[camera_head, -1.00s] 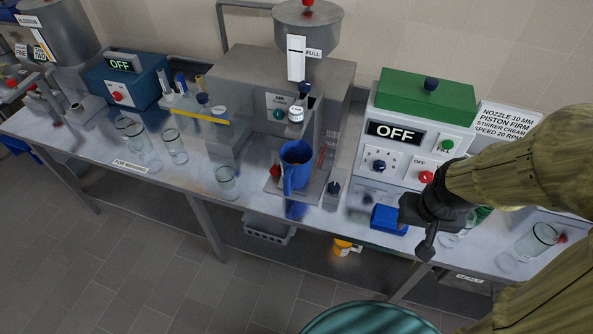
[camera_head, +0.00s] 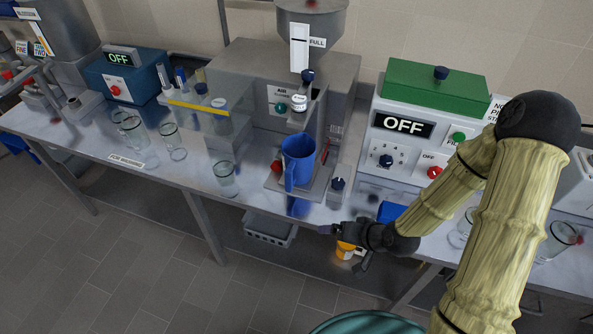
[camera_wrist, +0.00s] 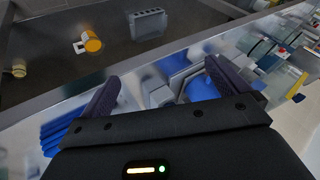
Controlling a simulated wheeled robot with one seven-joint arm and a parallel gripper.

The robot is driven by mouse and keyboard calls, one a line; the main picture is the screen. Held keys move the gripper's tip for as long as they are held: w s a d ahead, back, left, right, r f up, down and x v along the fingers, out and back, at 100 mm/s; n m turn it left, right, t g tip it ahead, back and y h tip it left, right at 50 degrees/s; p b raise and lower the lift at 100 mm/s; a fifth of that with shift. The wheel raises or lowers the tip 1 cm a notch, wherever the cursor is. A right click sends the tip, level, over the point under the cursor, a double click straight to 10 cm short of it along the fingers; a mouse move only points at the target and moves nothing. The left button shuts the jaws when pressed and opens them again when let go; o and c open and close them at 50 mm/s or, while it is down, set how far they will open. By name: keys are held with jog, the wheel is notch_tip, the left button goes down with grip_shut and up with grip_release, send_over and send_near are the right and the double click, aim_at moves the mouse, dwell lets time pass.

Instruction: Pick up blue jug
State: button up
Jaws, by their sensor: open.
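The blue jug (camera_head: 297,160) stands upright on the small metal platform of the filling machine, under its nozzle, with its handle toward the table's front edge. My gripper (camera_head: 326,230) is at the table's front edge, to the right of and nearer than the jug, apart from it and pointing left. In the wrist view my gripper (camera_wrist: 160,85) has its two dark fingers spread with nothing held. The jug (camera_wrist: 203,86) shows there beyond the fingertips, partly hidden behind the right finger and the gripper body.
The filling machine (camera_head: 240,75) stands behind the jug. A white and green machine (camera_head: 428,115) is at the right. A grey crate (camera_head: 268,231) and an orange item (camera_head: 347,250) are below.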

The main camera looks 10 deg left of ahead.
aim_at(292, 182)
jog(key=a+f+m+t+y+b, duration=0.25)
jog(key=a+m+y, duration=0.2)
jog(key=a, duration=0.35)
jog(key=w+r+m+t, duration=0.1)
jog(key=m+t, duration=0.1)
jog(key=w+r+m+t+y+b, duration=0.1)
jog(key=m+t, duration=0.1)
jog(key=w+r+m+t+b, duration=0.1)
jog(key=r+m+t, duration=0.1)
jog(key=shift+a+r+y, duration=0.1)
jog(key=shift+a+y, duration=0.1)
jog(key=shift+y, duration=0.15)
jog(key=b+x, duration=0.3)
jog(key=x, duration=0.9)
jog(key=shift+d, duration=0.1)
jog(key=shift+w, duration=0.15)
